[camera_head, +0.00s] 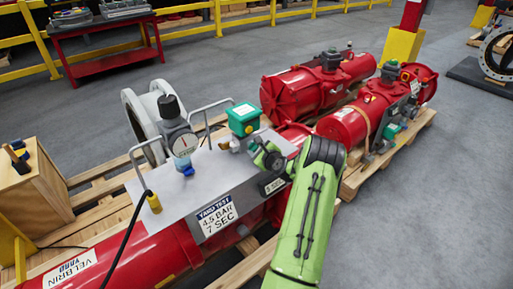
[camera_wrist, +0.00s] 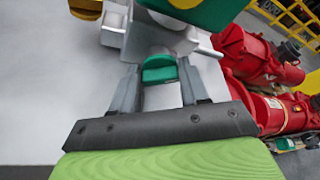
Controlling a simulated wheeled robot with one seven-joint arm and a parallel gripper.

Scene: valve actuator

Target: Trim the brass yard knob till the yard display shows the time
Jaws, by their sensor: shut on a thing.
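The yard panel is a grey plate (camera_head: 185,185) on the red actuator, with a white sign (camera_head: 217,215) reading "YARD TEST 4.5 BAR 7 SEC". A small dark display (camera_head: 274,185) sits at the plate's right end, partly behind my arm; its digit is too small to read surely. My gripper (camera_head: 262,157) is at the plate's right part, beside the green-topped box (camera_head: 243,119). In the wrist view my fingers (camera_wrist: 160,85) close on a green piece (camera_wrist: 159,69). A brass-yellow part (camera_wrist: 86,8) shows at the upper left, apart from the fingers. No brass surface shows between the fingers.
A round gauge (camera_head: 185,145) with a dark-topped regulator and bent metal handles stand on the plate. A black hose with a yellow end (camera_head: 153,202) hangs at its left. More red actuators (camera_head: 305,92) lie on pallets behind. Grey floor is clear at right.

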